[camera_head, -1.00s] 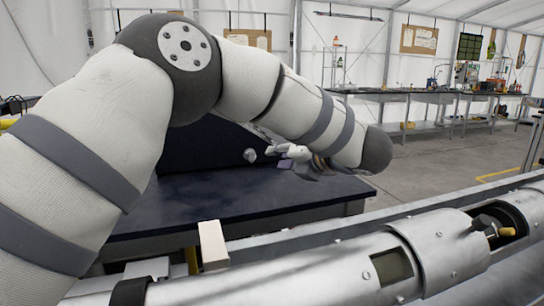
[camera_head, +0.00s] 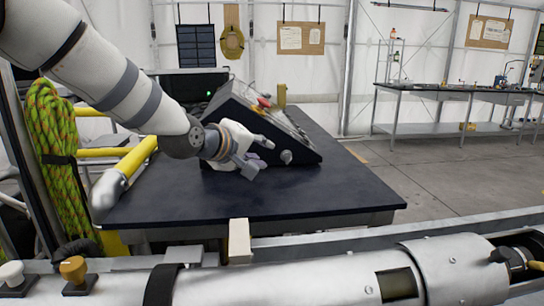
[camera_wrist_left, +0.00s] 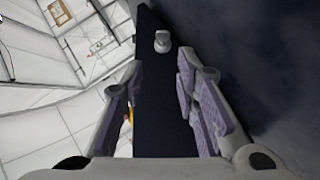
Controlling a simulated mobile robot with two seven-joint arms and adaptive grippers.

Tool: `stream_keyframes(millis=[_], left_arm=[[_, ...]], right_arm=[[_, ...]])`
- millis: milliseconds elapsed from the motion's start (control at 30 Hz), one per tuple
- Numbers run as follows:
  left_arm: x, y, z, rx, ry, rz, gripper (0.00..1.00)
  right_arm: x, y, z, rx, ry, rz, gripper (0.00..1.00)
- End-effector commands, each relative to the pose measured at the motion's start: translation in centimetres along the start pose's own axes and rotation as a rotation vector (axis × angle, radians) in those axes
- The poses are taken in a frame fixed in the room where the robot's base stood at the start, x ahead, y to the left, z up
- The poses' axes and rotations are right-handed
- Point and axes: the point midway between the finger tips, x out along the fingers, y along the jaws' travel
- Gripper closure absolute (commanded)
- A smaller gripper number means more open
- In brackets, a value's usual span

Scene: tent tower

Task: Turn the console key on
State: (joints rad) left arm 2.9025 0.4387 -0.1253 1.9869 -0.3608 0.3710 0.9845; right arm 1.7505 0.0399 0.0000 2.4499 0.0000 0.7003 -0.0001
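The console (camera_head: 245,110) is a dark box with a sloped top, standing on a dark blue table (camera_head: 340,185). A small light-grey key or knob (camera_head: 286,157) sticks out of its near side. My left gripper (camera_head: 258,158) is in front of that side, left of the key and apart from it. In the left wrist view its two fingers (camera_wrist_left: 160,75) are spread with nothing between them. The key (camera_wrist_left: 162,41) shows there beyond the fingertips, near the middle of the gap. My right gripper is not in view.
A large silver cylinder (camera_head: 300,275) lies across the foreground. Yellow rails (camera_head: 138,157) and a coiled green rope (camera_head: 52,135) stand at the left. The table right of the console is clear. A workbench (camera_head: 450,92) is at the back right.

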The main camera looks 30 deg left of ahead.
Motion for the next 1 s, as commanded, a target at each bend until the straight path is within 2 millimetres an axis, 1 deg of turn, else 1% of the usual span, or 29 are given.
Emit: stream_keyframes(millis=[33,100,167,300,433,500,633,867,900,933,967,1000], left_arm=[[0.6,-0.5,0.2,0.010,-0.008,-0.010,0.72],[2.0,-0.7,0.3,0.012,-0.009,-0.014,0.72],[3.5,-0.7,0.3,0.011,-0.008,-0.014,0.72],[7.3,-0.8,0.4,0.009,-0.008,-0.013,0.72],[10.1,-0.7,0.4,0.007,-0.007,-0.011,0.72],[11.4,-1.0,0.5,0.008,-0.009,-0.015,0.72],[12.3,-0.8,0.5,0.005,-0.008,-0.012,0.72],[12.2,-0.4,0.3,0.005,-0.005,-0.006,0.72],[12.2,-0.4,0.3,0.005,-0.005,-0.006,0.76],[12.2,-0.4,0.3,0.005,-0.005,-0.006,0.83],[12.2,-0.4,0.3,0.005,-0.005,-0.006,0.90],[12.2,-0.4,0.3,0.005,-0.005,-0.006,0.99]], right_arm=[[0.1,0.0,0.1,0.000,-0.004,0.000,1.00],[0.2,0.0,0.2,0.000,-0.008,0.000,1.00],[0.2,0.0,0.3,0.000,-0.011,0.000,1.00],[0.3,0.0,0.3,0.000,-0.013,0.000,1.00],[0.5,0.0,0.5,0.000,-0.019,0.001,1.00],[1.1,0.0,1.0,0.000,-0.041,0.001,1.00],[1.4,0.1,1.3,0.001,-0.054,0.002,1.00],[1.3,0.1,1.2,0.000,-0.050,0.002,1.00],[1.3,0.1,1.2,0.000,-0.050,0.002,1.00],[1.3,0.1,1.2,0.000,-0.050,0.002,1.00],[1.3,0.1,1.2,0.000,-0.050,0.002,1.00],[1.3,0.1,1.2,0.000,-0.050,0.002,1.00]])
